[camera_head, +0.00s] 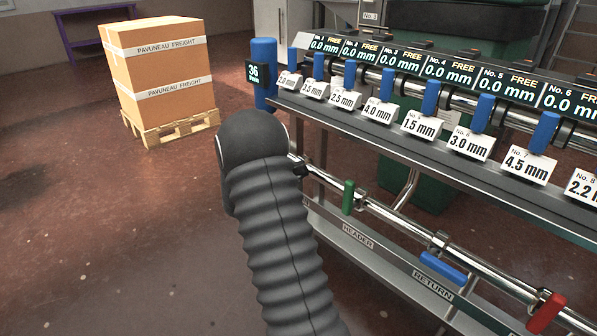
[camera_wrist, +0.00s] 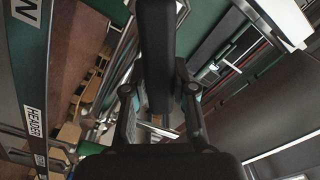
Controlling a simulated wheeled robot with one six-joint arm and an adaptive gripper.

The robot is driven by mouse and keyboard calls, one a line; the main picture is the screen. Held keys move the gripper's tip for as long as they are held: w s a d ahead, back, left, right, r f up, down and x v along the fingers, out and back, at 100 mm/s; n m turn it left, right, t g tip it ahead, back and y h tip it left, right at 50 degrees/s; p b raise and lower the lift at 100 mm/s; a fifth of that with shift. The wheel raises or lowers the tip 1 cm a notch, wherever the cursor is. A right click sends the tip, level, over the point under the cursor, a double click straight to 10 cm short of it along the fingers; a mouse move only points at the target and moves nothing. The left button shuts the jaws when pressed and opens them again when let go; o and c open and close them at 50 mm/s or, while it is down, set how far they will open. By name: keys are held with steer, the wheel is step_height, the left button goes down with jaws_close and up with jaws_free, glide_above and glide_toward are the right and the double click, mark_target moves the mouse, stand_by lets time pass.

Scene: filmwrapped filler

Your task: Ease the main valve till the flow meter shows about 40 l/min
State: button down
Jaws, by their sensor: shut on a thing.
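The flow meter (camera_head: 258,73) is a small dark display on a blue post at the left end of the rack; it reads 36. In the wrist view my gripper (camera_wrist: 157,108) has its two fingers on either side of a dark upright bar (camera_wrist: 156,50) and is shut on it. The bar appears to be the main valve's handle, though the valve body is not clear there. In the head view my dark ribbed arm hides the gripper and the handle. The header pipe (camera_head: 385,213) runs up to the arm's right side.
A green lever (camera_head: 348,197), a blue lever (camera_head: 442,268) and a red lever (camera_head: 546,313) sit along the lower pipework. Above is a row of blue levers (camera_head: 431,97) with labelled blocks and displays. A wrapped carton (camera_head: 159,72) stands on a pallet; the floor at left is clear.

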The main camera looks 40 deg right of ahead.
steer(key=shift+f+b, duration=0.15)
steer(key=shift+b, duration=0.2)
steer(key=shift+f+m+b, duration=0.15)
steer(key=shift+m+b, duration=0.15)
steer(key=shift+b, duration=0.15)
steer(key=shift+s+b, duration=0.15)
steer(key=shift+b, duration=0.4)
steer(key=shift+m, duration=0.3)
steer(key=c, duration=0.9)
jaws_free()
steer(key=a, duration=0.8)
steer(key=s+a, duration=0.1)
steer(key=a, duration=0.3)
